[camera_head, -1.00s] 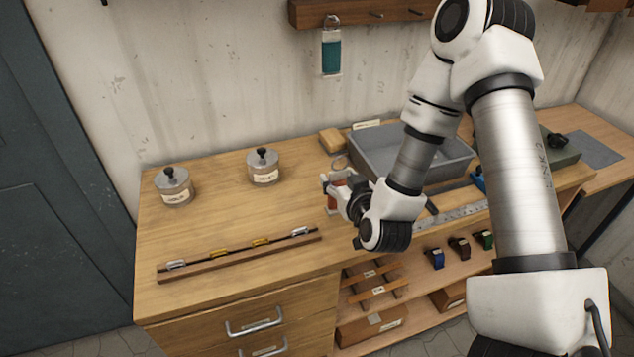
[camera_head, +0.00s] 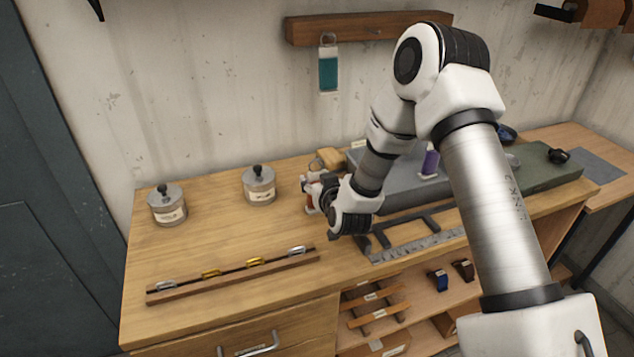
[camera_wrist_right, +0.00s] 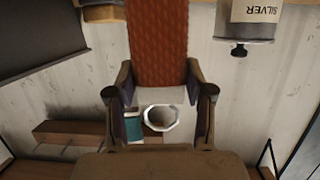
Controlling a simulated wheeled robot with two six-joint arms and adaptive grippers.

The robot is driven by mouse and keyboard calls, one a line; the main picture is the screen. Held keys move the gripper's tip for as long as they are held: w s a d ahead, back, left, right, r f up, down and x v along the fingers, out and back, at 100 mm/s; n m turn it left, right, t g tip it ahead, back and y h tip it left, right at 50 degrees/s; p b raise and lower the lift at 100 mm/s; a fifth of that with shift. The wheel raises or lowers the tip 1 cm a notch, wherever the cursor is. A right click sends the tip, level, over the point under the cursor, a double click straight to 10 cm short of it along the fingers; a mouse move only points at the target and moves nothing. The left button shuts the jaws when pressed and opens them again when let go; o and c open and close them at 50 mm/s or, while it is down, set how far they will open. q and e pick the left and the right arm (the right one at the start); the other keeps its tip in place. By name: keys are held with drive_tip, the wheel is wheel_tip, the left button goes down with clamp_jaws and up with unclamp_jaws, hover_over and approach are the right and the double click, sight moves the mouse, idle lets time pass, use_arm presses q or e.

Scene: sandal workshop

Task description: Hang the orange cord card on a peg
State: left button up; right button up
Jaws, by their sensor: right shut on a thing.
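The orange cord card (camera_wrist_right: 157,45) is held between the fingers of my right gripper (camera_wrist_right: 160,92) in the right wrist view. Its pale end with a ring (camera_wrist_right: 160,117) shows between the fingers. In the head view my right gripper (camera_head: 316,190) is above the bench, and only a little of the orange card (camera_head: 310,204) shows beside it. The wooden peg rail (camera_head: 301,31) is on the wall, higher than the gripper. A teal card (camera_head: 328,73) hangs near its left end. A bare peg (camera_head: 376,32) shows right of it; my arm hides the rail's lower right. My left gripper is out of view.
Two lidded tins (camera_head: 168,207) (camera_head: 259,188) stand on the bench (camera_head: 225,232) left of the gripper. A wooden strip with clips (camera_head: 232,276) lies in front. A grey tray (camera_head: 400,203) with a purple item (camera_head: 430,163) is behind my arm.

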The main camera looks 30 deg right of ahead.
drive_tip(key=o, duration=1.2)
drive_tip(key=b+v, duration=0.1)
drive_tip(key=v, duration=1.1)
drive_tip(key=shift+b, duration=0.3)
drive_tip(key=shift+s, duration=0.1)
